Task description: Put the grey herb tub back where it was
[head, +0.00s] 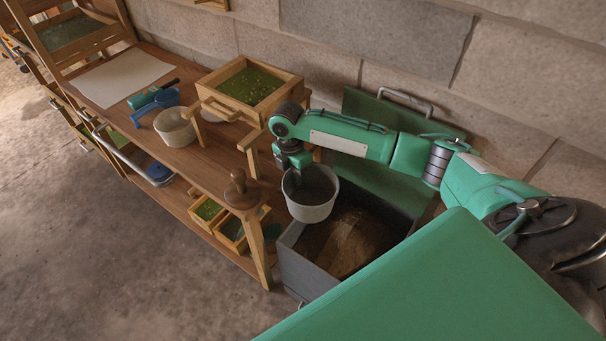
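A round grey tub (312,206) hangs over the open dark bin at the right end of the wooden bench. It is roughly upright, and its inside looks dark with no clear contents. My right gripper (297,178) reaches down to the tub's far-left rim and appears shut on it; the fingertips are partly hidden by the tub wall. My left gripper is not in view. A second, paler tub (175,130) stands on the bench beside a blue scoop-like item (167,97).
The grey bin (300,263) has its green lid (380,160) raised against the block wall, with brown matter inside. A wooden tray of green herbs (285,97) stands on the bench. A turned wooden knob (238,188) rises at the bench's near corner. Small herb boxes (233,236) sit on the lower shelf.

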